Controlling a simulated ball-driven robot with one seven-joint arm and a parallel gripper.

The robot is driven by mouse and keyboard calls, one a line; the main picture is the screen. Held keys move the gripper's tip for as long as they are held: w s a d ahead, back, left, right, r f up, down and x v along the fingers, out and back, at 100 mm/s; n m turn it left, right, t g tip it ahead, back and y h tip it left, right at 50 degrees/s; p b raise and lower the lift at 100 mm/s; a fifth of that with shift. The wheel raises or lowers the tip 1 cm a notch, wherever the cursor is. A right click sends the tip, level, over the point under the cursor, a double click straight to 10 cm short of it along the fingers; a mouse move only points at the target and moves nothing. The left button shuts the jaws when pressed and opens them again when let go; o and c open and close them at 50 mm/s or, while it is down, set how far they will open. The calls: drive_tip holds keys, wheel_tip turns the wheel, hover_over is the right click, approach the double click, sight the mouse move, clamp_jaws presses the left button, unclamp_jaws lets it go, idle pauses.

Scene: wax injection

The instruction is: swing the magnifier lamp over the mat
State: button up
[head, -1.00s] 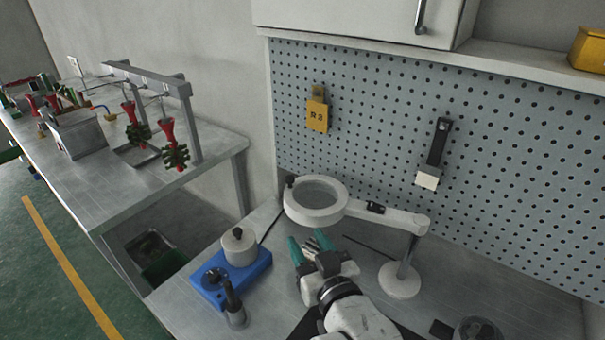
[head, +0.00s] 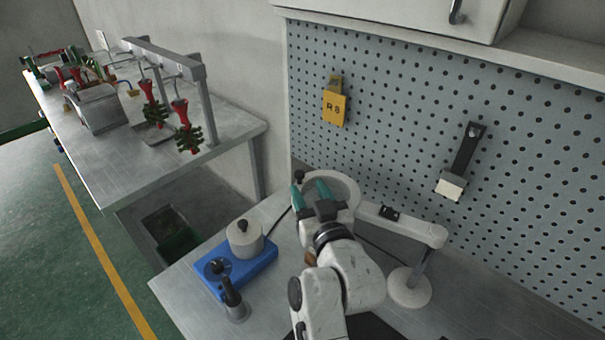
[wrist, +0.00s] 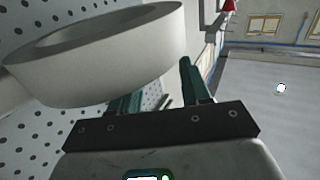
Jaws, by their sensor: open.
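The magnifier lamp's white ring head (head: 345,186) is held up by a white arm (head: 400,223) from a round-based post (head: 410,288) on the bench. A small dark knob (head: 299,176) stands on the ring's left edge. My gripper (head: 311,192) has green fingers, open and empty, near the ring's left front side and partly hiding it. In the wrist view the ring (wrist: 100,60) looms large at the left, close to the fingers (wrist: 160,90). I cannot tell whether they touch. No mat can be made out clearly.
A blue base (head: 240,272) with a white pot (head: 245,238) stands left of my arm, with a dark-handled tool (head: 233,300) in front. A pegboard (head: 400,130) closes off the back. A second bench (head: 140,160) stands at the left.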

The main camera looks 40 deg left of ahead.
sight(301, 176)
drive_tip(key=shift+x, duration=2.75)
drive_tip(key=shift+c, duration=0.2)
clamp_jaws()
